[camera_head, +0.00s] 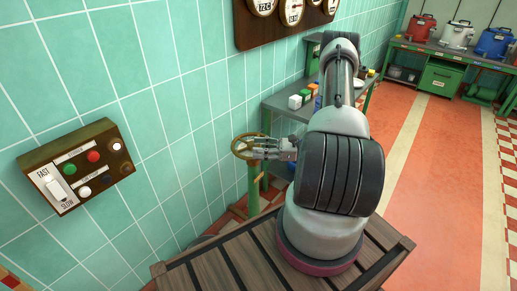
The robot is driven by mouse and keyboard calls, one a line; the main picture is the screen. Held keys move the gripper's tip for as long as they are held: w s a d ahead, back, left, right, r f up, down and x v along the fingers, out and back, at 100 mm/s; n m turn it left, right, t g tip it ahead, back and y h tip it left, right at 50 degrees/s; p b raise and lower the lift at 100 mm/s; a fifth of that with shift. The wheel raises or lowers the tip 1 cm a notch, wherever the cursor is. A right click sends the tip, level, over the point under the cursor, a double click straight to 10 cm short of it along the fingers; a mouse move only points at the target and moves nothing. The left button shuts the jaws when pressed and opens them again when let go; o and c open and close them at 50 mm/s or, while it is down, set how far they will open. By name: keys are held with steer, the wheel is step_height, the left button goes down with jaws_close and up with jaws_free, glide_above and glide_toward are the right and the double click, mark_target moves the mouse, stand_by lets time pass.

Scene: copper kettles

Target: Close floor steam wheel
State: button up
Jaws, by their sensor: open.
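The steam wheel (242,140) is a brass-coloured handwheel on top of a green floor post (253,188) beside the tiled wall. My gripper (262,148) is open at the right side of the wheel, with its fingers at or over the rim. I cannot tell whether the fingers touch the rim. My arm comes in from the right and hides part of the space behind the wheel.
A wall box (77,166) with a FAST/SLOW switch and coloured buttons is at left. A gauge board (283,18) hangs above. A grey side table (288,98) with small boxes stands behind the wheel. A green bench (450,55) holds coloured cans. Red floor (430,180) is clear at right.

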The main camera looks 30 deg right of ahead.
steer(key=shift+w+a, duration=0.15)
steer(key=shift+a, duration=0.15)
jaws_close()
